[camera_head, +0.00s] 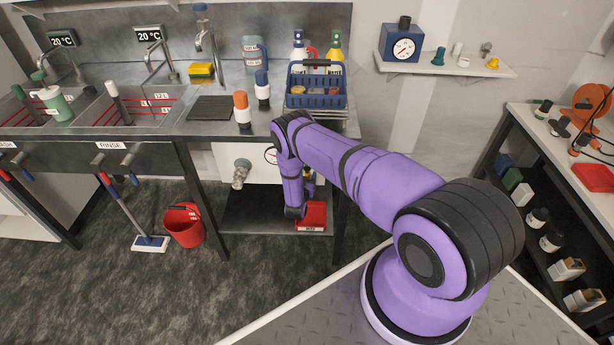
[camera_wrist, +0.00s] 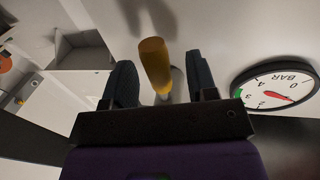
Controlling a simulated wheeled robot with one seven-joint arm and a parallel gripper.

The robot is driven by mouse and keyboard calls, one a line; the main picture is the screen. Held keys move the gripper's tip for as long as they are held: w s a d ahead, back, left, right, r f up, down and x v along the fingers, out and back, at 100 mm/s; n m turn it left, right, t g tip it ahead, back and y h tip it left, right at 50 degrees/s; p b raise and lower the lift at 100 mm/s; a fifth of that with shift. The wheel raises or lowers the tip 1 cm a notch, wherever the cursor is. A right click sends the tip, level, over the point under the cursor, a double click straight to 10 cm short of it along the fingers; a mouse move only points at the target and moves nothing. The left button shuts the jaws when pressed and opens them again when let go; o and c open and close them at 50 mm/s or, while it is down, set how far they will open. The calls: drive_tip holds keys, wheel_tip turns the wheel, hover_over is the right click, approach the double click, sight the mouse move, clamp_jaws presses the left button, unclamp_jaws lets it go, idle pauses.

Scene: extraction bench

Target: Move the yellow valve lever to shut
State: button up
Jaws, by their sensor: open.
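The yellow valve lever (camera_wrist: 155,64) shows in the wrist view, standing out from a pale surface. My gripper (camera_wrist: 159,68) is open, with one dark finger on each side of the lever. A gap shows between the lever and the left finger; the right finger is closer, and I cannot tell if it touches. The lever's base is partly hidden. A round pressure gauge (camera_wrist: 276,87) marked BAR, with a red needle and a green band, is to the right. In the head view my arm reaches under the bench and hides the lever; my fingers cannot be made out.
The steel bench (camera_head: 215,128) overhangs the area, with a blue bottle carrier (camera_head: 316,98) on top. A metal fitting (camera_head: 241,174) sticks out under the bench. A red scale (camera_head: 311,217) is on the lower shelf. A red bucket (camera_head: 183,226) stands on the floor to the left.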

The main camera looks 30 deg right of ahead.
drive_tip(key=shift+w+d, duration=0.25)
drive_tip(key=shift+c, duration=0.5)
clamp_jaws()
drive_tip(key=shift+a+m, duration=0.15)
drive_tip(key=shift+m, duration=0.15)
drive_tip(key=w+a+r+m+y, duration=0.2)
drive_tip(key=a+r+m+y, duration=0.2)
drive_tip(key=m, duration=1.1)
drive_tip(key=shift+w+r, duration=0.35)
drive_tip(key=shift+r, duration=0.1)
